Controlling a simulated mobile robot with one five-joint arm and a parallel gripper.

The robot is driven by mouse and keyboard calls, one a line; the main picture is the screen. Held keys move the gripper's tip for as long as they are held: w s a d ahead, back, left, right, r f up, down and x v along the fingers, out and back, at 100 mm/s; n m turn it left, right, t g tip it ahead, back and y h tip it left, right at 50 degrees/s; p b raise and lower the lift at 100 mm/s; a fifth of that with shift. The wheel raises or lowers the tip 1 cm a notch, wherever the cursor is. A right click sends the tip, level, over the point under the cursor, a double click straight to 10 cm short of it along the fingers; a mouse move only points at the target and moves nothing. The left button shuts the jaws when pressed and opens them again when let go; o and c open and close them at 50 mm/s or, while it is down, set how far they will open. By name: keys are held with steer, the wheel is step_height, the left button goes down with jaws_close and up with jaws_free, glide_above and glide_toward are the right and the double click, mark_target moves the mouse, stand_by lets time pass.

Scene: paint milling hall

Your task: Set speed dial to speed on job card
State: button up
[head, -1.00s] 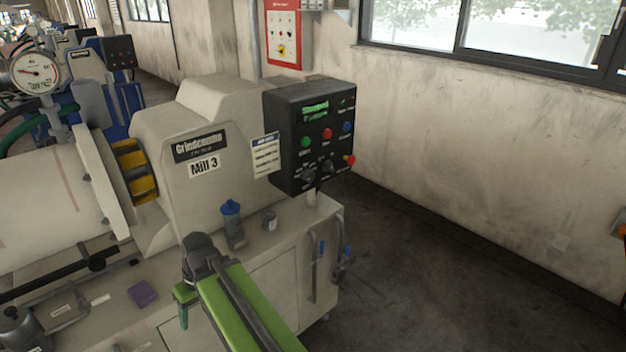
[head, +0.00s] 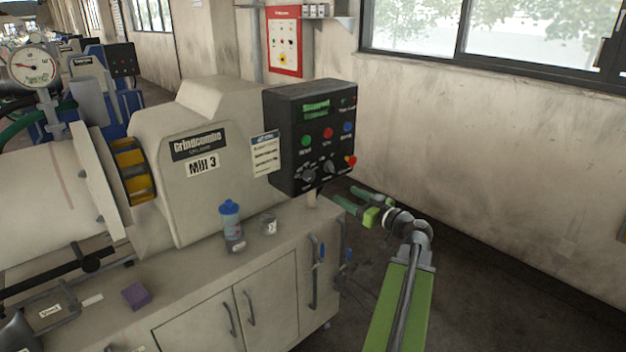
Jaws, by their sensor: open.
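The black control box (head: 290,105) stands on a post at the right end of the mill bench. Its front has a green display (head: 316,108), several coloured buttons and dark dials along the bottom. The larger dial (head: 309,174) is at lower left and a smaller one (head: 329,166) is to its right. I cannot tell which is the speed dial or read its setting. The job card (head: 265,154) is on the mill housing, left of the box; its text is too small to read. My gripper (head: 352,198) is open and empty, below and right of the box, apart from it.
A red emergency knob (head: 350,161) sticks out at the box's lower right corner. A blue-capped bottle (head: 231,226), a small jar (head: 269,224) and a purple block (head: 136,295) stand on the bench. The floor between bench and wall is clear.

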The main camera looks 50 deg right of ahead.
mark_target(312, 177)
steer(key=w, duration=1.1)
steer(key=w+d, duration=0.1)
steer(key=w, duration=0.5)
steer(key=shift+s, duration=0.1)
jaws_close()
